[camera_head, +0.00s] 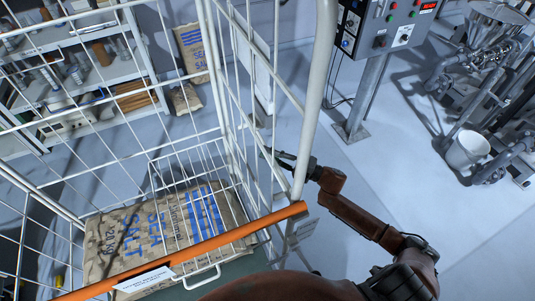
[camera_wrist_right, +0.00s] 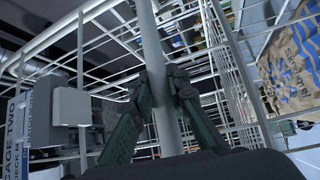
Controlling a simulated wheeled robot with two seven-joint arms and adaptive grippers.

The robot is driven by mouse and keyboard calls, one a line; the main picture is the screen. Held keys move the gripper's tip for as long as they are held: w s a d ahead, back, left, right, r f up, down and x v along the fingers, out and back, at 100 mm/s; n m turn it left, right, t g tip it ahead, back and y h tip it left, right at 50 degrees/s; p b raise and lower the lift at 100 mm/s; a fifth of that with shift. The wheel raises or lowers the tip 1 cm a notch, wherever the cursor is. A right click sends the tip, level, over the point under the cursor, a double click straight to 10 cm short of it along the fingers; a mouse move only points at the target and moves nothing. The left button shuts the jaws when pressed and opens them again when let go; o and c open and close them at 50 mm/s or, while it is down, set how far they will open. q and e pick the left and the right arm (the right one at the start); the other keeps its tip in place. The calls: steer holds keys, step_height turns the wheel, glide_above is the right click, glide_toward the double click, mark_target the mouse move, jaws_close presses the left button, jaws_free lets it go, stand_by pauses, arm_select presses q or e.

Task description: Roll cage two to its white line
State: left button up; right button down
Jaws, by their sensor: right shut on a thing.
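Cage two is a white wire roll cage (camera_head: 312,105) with an orange bar (camera_head: 215,242) across its near side. Brown sacks of sea salt (camera_head: 165,230) lie in its bottom. My right gripper (camera_head: 288,163) is at the cage's right near upright. In the right wrist view its fingers (camera_wrist_right: 160,85) are shut around the pale upright post (camera_wrist_right: 152,45). A plate reading "CAGE TWO" (camera_wrist_right: 17,130) shows at the left there. My left gripper is not in view. I cannot make out a white line for the cage on the floor.
Shelves (camera_head: 75,75) with tools and boxes stand behind the cage at left, with salt sacks (camera_head: 192,52) beside them. A grey control box (camera_head: 385,25) on a post stands at back right. Machinery and a white bucket (camera_head: 467,151) are at far right. Pale floor (camera_head: 400,165) between is clear.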

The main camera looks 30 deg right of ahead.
steer(key=shift+d, duration=0.15)
steer(key=d, duration=0.3)
steer(key=c, duration=2.2)
jaws_free()
steer(key=shift+s+a, duration=0.1)
steer(key=o, duration=0.3)
steer(key=shift+a, duration=0.3)
steer(key=shift+o, duration=0.3)
steer(key=v, duration=1.2)
